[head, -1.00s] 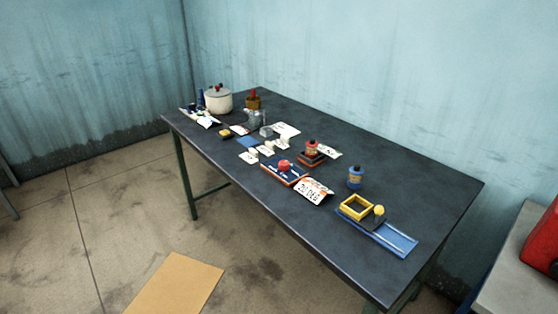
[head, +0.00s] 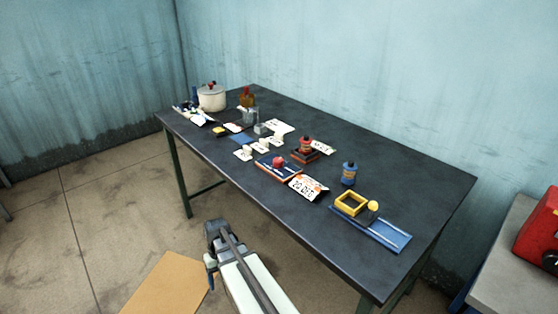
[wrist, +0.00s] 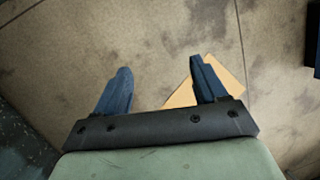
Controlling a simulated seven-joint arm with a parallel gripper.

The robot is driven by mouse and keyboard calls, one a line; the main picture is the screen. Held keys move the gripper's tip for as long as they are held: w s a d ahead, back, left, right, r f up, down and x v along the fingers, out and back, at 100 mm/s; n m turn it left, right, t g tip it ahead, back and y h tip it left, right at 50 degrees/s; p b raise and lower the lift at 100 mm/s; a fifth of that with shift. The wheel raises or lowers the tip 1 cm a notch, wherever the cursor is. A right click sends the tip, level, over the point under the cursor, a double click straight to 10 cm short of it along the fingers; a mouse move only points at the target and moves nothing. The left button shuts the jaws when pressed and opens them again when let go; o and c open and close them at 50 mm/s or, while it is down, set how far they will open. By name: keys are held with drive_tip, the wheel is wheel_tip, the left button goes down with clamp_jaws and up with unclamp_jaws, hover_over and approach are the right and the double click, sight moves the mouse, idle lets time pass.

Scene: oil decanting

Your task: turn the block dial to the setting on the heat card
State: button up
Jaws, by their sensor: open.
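A red knob (head: 278,161), which looks like the block dial, sits on a low blue block with an orange edge (head: 265,173) near the table's front edge. Its pointer and scale marks are too small to read. The heat card (head: 309,187) is white with orange and large black print, seemingly "20 DEG", and leans just right of the block. My gripper (wrist: 158,82) is open and empty, with two blue fingers apart over the floor. In the head view it is low in front of the table, well away from the dial.
A dark table (head: 400,190) holds everything. A bottle on a dark red base (head: 306,150), a blue bottle (head: 349,173) and a yellow frame on a blue tray (head: 385,235) stand right of the dial. A white pot (head: 211,98) stands far left. A tan sheet (head: 165,285) lies on the floor.

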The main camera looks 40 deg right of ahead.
drive_tip(key=w+d+r+t, duration=0.1)
drive_tip(key=w+d+r, duration=0.3)
drive_tip(key=r, duration=0.4)
drive_tip(key=w+d+r+t, duration=0.1)
drive_tip(key=w+d+r, duration=0.25)
drive_tip(key=r, duration=0.35)
wheel_tip(320, 180, up, 24)
drive_tip(key=r+t+h, duration=0.1)
drive_tip(key=t+h, duration=0.2)
drive_tip(key=t, duration=0.2)
hover_over(278, 159)
drive_tip(key=s+a, duration=0.1)
drive_tip(key=s, duration=0.5)
drive_tip(key=x, duration=1.4)
drive_tip(key=shift+w+a+f, duration=0.1)
drive_tip(key=c, duration=1.1)
drive_tip(key=shift+o, duration=0.2)
